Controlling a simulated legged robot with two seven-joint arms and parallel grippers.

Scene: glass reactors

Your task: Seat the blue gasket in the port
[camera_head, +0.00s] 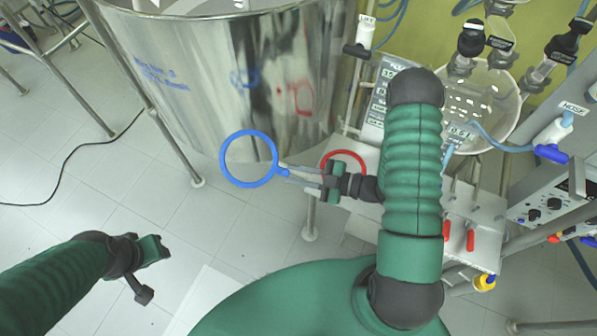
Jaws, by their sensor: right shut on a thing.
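The blue gasket (222,162) is a ring with a small tab on its right side. My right gripper (284,173) is shut on that tab. It holds the ring in the air, and in the picture the ring overlaps the lower edge of the steel vessel (190,75). My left gripper (152,262) is low at the left over the floor, away from the gasket; its fingers do not show clearly. I cannot make out which opening is the port. A glass reactor vessel (490,100) stands at the upper right, partly behind my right arm.
A red ring (347,153) is at a pale shelf (365,215) behind my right gripper. Red-handled parts (470,238) are right of my arm. A control box (535,207) and a blue-handled valve (551,154) are at the right. Tiled floor at the left is mostly clear, with a black cable (65,165).

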